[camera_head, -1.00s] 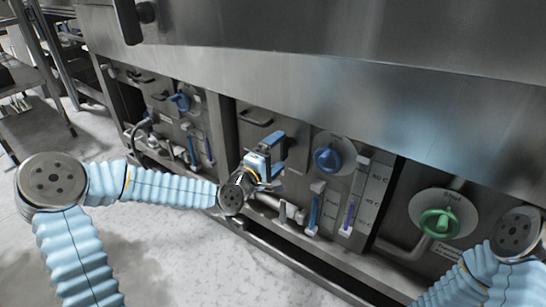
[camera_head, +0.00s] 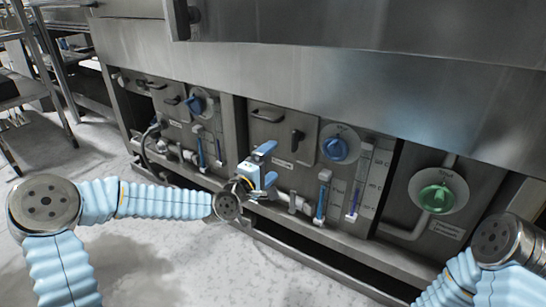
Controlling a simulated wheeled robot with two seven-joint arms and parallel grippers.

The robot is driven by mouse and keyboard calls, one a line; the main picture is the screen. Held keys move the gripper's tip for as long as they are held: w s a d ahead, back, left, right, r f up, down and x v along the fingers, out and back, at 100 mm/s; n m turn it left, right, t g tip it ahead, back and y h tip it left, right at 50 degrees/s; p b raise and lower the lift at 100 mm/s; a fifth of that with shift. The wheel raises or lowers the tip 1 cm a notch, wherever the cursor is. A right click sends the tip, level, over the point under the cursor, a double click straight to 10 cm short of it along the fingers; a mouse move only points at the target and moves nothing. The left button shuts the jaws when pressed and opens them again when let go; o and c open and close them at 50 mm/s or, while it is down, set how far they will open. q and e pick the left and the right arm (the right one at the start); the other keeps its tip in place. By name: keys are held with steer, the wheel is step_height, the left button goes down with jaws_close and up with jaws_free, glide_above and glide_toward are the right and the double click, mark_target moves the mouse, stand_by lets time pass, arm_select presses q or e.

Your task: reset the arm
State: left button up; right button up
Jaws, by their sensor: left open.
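My left arm (camera_head: 165,201) comes in from the left and ends in my left gripper (camera_head: 268,163), in front of the washer's lower panels. The gripper is open, with its two blue fingers apart and nothing visible between them. It looks clear of the black handle (camera_head: 297,139) to its right, though the exact gap in depth is hard to tell. My right arm (camera_head: 485,265) shows at the lower right. Its gripper is out of the picture.
The steel washer (camera_head: 330,65) spans the view. Its lower panels carry a blue knob (camera_head: 336,149), a green knob (camera_head: 437,198), another blue knob (camera_head: 196,104) and vertical gauges (camera_head: 355,200). Steel racks (camera_head: 45,70) stand at the far left. Grey floor (camera_head: 150,255) is open in front.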

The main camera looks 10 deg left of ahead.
arm_select(q)
steer(key=s+d+f+m+g+p, duration=0.2)
steer(key=s+d+f+m+g, duration=0.15)
steer(key=s+f, duration=0.55)
steer(key=s+d+f+m+g+p, duration=0.3)
steer(key=s+f+g, duration=0.2)
steer(key=f, duration=0.7)
steer(key=s+a+f+m+g+y+p, duration=0.1)
steer(key=s+a+f+m+g, duration=0.1)
steer(key=s+f, duration=0.3)
steer(key=s+a+f+m+g+y+p, duration=0.1)
steer(key=s+f+g, duration=0.4)
steer(key=s, duration=0.9)
steer(key=shift+a+f+m+y, duration=0.15)
steer(key=shift+a+m+y, duration=0.35)
steer(key=shift+m, duration=0.75)
